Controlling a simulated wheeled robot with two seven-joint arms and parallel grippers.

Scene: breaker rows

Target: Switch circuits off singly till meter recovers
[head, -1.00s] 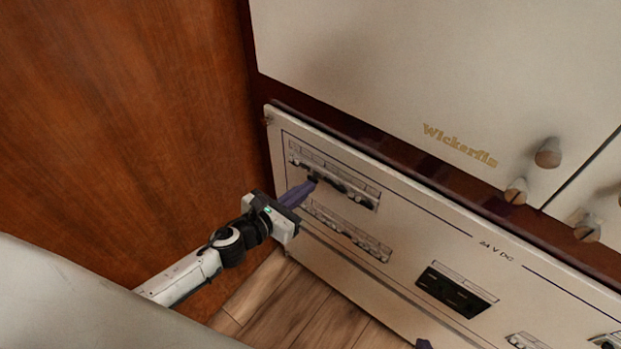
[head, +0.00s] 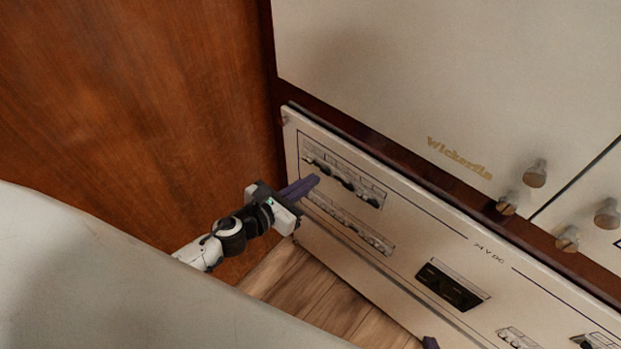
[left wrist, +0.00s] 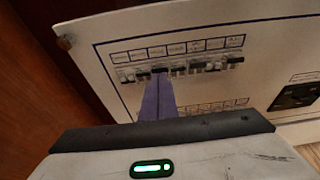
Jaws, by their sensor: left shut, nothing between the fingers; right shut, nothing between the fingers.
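The upper breaker row (head: 345,183) and the lower breaker row (head: 352,225) are set in a cream panel (head: 400,215) with dark toggles under small labels. My left gripper (head: 313,182) is shut and empty, its purple fingers pointing at the panel just below the left part of the upper row. In the left wrist view its fingertips (left wrist: 158,80) overlap the area just under a dark toggle of the upper row (left wrist: 205,67); contact cannot be told. The fingers partly hide the lower row (left wrist: 215,106). A dark inset unit (head: 450,288), perhaps the meter, has no readable value. My right gripper (head: 430,342) shows only a purple tip.
Cream cabinet doors (head: 440,80) with round knobs (head: 535,173) stand above the panel. A brown wooden wall (head: 130,90) closes off the left. Wooden floor (head: 310,285) shows below. More fittings (head: 517,338) sit at the panel's lower right.

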